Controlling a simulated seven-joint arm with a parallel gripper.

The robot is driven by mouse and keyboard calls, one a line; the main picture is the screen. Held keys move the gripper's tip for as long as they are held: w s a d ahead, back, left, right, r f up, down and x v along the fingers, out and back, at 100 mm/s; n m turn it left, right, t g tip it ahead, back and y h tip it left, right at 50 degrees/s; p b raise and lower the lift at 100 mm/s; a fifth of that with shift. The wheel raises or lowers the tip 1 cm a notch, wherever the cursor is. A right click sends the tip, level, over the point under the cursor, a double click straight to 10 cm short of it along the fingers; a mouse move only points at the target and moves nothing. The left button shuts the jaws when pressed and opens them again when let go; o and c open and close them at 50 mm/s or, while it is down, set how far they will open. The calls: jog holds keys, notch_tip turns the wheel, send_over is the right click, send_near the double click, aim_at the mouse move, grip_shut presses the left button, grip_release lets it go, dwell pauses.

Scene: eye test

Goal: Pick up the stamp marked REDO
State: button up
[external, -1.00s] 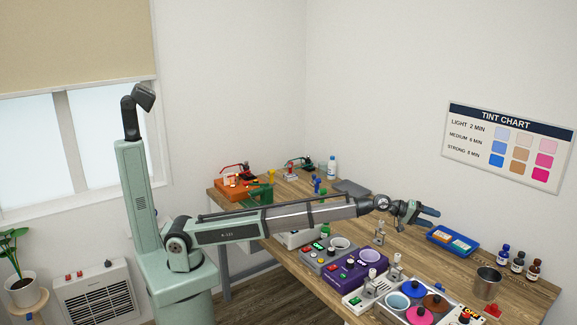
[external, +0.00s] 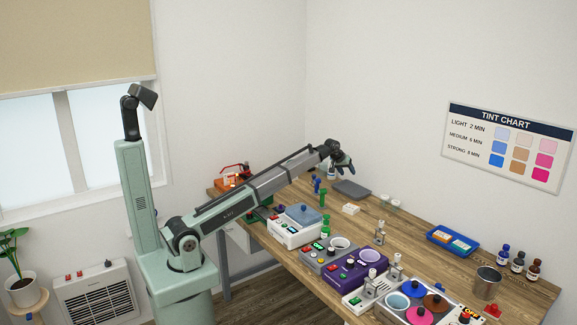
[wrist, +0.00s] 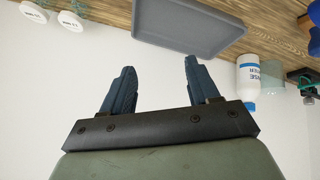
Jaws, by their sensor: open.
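No mark reading REDO can be made out in any view, so I cannot tell which thing is that stamp. Small blue upright items (external: 317,185) stand near the back of the table; a green one (external: 325,226) stands nearer, and any marks on them are too small to read. My gripper (external: 347,164) is raised over the back of the table, in front of the wall. In the wrist view my gripper (wrist: 160,66) shows two blue fingers wide apart with nothing between them. Part of a blue thing (wrist: 315,42) shows at the right edge there.
A grey tray (wrist: 190,25) lies on the wooden table beyond my fingers, with a white bottle (wrist: 248,82) to its right. Two white-topped round pieces (wrist: 70,21) are at upper left. Several machines (external: 345,262) line the front edge. A blue tray (external: 453,241) is farther right.

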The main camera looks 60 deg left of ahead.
aim_at(314, 175)
jog(key=s+a+n+g+y, duration=0.1)
jog(key=s+a+g, duration=0.15)
jog(key=a, duration=0.85)
jog(key=s+a+g+y, duration=0.15)
jog(key=s+a, duration=0.25)
jog(key=a, duration=0.6)
jog(key=shift+t, duration=0.4)
jog(key=x, duration=1.3)
jog(key=shift+a+f, duration=0.25)
jog(key=shift+a, duration=0.2)
jog(key=shift+c, duration=0.3)
jog(key=c, duration=1)
